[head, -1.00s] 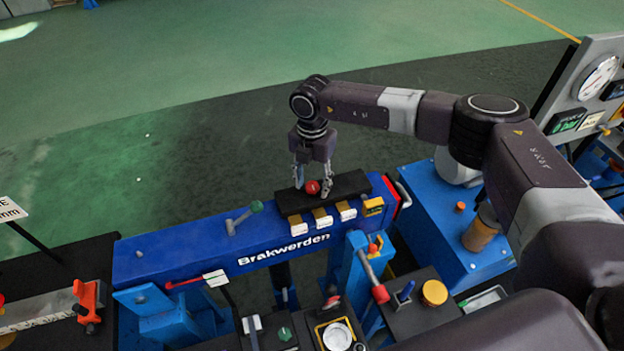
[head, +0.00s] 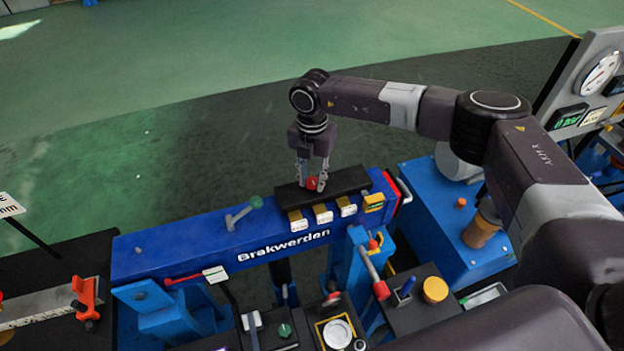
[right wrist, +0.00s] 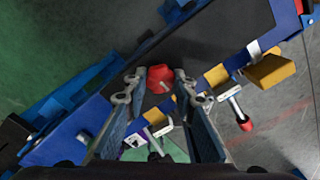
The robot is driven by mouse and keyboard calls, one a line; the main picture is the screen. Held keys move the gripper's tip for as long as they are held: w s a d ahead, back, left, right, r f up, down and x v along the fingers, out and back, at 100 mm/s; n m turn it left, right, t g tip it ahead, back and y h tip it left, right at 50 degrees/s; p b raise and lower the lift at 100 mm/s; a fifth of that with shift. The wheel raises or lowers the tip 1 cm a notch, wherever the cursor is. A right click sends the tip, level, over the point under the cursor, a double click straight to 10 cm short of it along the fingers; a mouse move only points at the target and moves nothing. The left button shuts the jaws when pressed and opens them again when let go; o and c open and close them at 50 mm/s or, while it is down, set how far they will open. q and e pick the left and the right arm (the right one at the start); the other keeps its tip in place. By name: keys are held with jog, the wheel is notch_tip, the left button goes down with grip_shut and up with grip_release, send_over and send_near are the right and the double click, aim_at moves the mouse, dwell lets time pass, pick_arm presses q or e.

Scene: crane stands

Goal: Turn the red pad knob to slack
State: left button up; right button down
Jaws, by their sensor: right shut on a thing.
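The red pad knob (head: 312,184) sits on the black pad (head: 350,181) on top of the blue Brakwerden beam (head: 190,238). My right gripper (head: 312,187) points down and is shut on the red knob, one finger on each side. In the right wrist view the red knob (right wrist: 160,77) shows between the fingertips of my right gripper (right wrist: 158,88). The fingers partly cover the knob in the head view. I cannot read the knob's turn angle. My left gripper is not in view.
Several small labelled yellow blocks (head: 322,214) line the beam's front edge beside the pad. A green-knobbed lever (head: 243,212) stands to the left on the beam. A red-tipped lever (head: 375,278) stands in front. A gauge panel (head: 590,80) is at the right. The floor behind is clear.

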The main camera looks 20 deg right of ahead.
jog(key=n+b, duration=0.7)
jog(key=shift+f+n+b, duration=0.15)
jog(key=shift+n+b, duration=0.15)
jog(key=n+b, duration=0.3)
jog(key=shift+w+n, duration=0.1)
jog(key=shift+n, duration=0.2)
jog(key=n+b, duration=0.2)
jog(key=n, duration=0.1)
jog(key=shift+n, duration=0.3)
jog(key=n+b, duration=0.2)
jog(key=n, duration=0.1)
jog(key=shift+d+n, duration=0.1)
jog(key=shift+n, duration=0.2)
jog(key=n, duration=0.1)
jog(key=n+b, duration=0.1)
jog(key=n, duration=0.1)
jog(key=shift+r+n, duration=0.2)
jog(key=shift+n, duration=0.1)
jog(key=n+b, duration=0.1)
jog(key=n, duration=0.2)
jog(key=shift+n, duration=0.3)
jog(key=shift+r+n+b, duration=0.1)
jog(key=shift+n+b, duration=0.2)
jog(key=shift+n, duration=1.3)
